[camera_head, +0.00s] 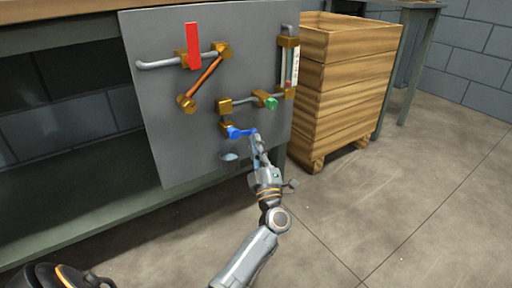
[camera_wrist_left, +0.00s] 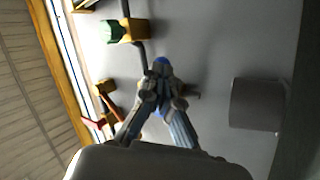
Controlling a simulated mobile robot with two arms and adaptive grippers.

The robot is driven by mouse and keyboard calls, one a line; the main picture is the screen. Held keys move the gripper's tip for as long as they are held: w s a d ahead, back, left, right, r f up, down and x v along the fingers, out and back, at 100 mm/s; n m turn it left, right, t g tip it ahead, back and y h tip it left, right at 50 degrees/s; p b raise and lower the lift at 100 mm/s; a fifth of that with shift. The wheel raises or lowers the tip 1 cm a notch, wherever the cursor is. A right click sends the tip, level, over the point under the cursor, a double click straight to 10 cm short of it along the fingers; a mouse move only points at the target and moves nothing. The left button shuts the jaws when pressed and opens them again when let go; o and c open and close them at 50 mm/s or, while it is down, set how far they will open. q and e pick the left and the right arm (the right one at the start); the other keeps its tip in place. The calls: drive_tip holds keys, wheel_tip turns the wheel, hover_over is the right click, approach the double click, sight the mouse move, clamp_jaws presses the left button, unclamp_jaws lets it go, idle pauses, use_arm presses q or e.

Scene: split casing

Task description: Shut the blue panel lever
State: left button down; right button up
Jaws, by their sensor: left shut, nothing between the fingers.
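The blue lever (camera_head: 240,132) is on the lower part of a grey panel (camera_head: 190,110), attached at a brass fitting, and lies nearly level, pointing right. My left gripper (camera_head: 256,140) is shut with nothing in it, its fingertips at the lever's right end. I cannot tell if they touch it. In the left wrist view the gripper (camera_wrist_left: 162,85) covers most of the lever, and only a bit of blue (camera_wrist_left: 161,61) shows at and between the fingers. My right gripper is not in view.
The panel also carries a red lever (camera_head: 193,46), an orange-brown rod (camera_head: 205,78), a green valve knob (camera_head: 271,103), grey pipes and a vertical gauge (camera_head: 290,65). A wooden crate stack (camera_head: 345,85) stands close to the right. The floor (camera_head: 400,200) in front is clear.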

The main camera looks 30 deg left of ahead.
use_arm(q)
drive_tip(key=shift+w+d+r+n+g+y+b, duration=0.1)
drive_tip(key=shift+r+n+g+y+b, duration=0.2)
drive_tip(key=shift+n, duration=0.45)
drive_tip(key=shift+w+a+r+n+g+y+b, duration=0.1)
drive_tip(key=shift+n+g+y+b, duration=0.2)
drive_tip(key=shift+n+y, duration=0.3)
drive_tip(key=shift+w+d+r+n+g+y+b, duration=0.15)
drive_tip(key=shift+n+g+y+b, duration=0.15)
drive_tip(key=shift+n, duration=0.55)
